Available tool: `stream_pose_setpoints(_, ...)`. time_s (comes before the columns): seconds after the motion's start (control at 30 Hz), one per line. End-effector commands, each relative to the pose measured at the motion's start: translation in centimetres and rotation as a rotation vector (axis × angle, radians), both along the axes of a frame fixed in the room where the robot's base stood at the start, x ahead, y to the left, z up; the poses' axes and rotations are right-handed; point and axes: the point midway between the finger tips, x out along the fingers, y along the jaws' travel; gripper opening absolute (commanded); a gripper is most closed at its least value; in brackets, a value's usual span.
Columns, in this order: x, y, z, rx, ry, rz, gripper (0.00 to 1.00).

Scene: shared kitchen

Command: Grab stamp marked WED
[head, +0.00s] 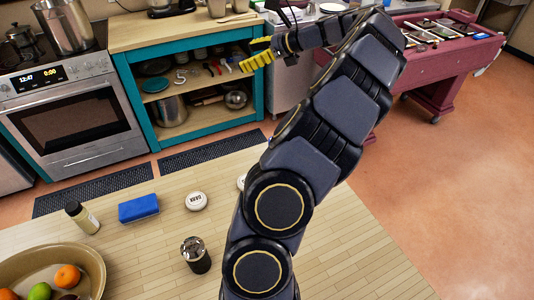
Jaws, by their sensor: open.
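A round white piece (196,201) with dark lettering on top lies on the wooden table (135,260); the lettering is too small to read surely. A second pale round piece (241,182) lies to its right, mostly hidden behind my arm. I cannot tell which, if either, is the stamp marked WED. My gripper (252,53), with yellow fingers, is open and appears empty. It is up and away from the table pieces, in front of the teal shelf unit in the picture.
A blue block (139,208), a small bottle (82,217) and a dark cylinder (196,255) stand near the white piece. A fruit bowl (92,262) is at lower left. Behind are an oven (75,115), the teal shelf unit (136,100) and a maroon cart (455,65).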

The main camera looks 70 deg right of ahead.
Motion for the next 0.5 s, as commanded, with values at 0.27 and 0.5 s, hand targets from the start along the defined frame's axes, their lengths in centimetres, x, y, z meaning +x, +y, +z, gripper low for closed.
stream_pose_setpoints(0.27, -8.4, -5.9, -2.3, 0.124, -0.049, -0.283, 0.60)
stream_pose_setpoints(0.5, -9.0, -6.1, -9.1, 0.147, -0.053, -0.306, 0.60)
